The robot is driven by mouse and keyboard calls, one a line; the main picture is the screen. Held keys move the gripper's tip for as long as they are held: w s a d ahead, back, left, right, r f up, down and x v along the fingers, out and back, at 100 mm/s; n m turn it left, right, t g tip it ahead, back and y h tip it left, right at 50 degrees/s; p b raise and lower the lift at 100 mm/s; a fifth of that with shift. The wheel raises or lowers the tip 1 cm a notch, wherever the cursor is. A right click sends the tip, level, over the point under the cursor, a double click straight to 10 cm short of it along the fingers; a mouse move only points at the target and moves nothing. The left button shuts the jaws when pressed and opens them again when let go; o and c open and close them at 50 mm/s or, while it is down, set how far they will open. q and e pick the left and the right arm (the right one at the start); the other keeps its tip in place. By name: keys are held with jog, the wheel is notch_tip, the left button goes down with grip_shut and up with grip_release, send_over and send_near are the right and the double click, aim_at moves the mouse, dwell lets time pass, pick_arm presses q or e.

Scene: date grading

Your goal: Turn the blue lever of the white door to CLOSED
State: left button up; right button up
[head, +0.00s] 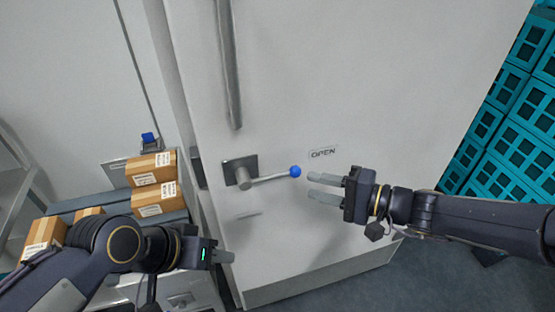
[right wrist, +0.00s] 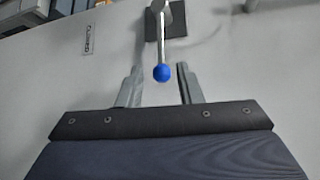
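The white door (head: 300,80) fills the middle of the head view. Its lever (head: 268,178) runs from a grey pivot to a blue ball knob (head: 295,171), pointing right towards the OPEN label (head: 322,153). A label that seems to read CLOSED (right wrist: 87,40) shows in the right wrist view. My right gripper (head: 310,187) is open and empty, its fingertips just right of the knob. In the right wrist view the knob (right wrist: 161,73) appears between the fingers (right wrist: 160,85), with gaps both sides. My left gripper (head: 224,257) is lower left; its finger opening is hidden.
A long vertical handle (head: 229,65) is on the door above the lever. Cardboard boxes (head: 153,168) stand at the left beside the door, near another blue knob (head: 148,138). Teal crates (head: 515,135) are stacked at the right. Grey floor (head: 350,292) shows below the door.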

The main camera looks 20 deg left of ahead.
aim_at(283, 173)
jog(key=x, duration=0.3)
jog(key=p+x, duration=0.1)
jog(key=x, duration=0.2)
jog(key=w+x, duration=0.1)
jog(key=x, duration=0.2)
jog(key=shift+w+a+f+p, duration=0.1)
jog(key=shift+p, duration=0.3)
grip_shut()
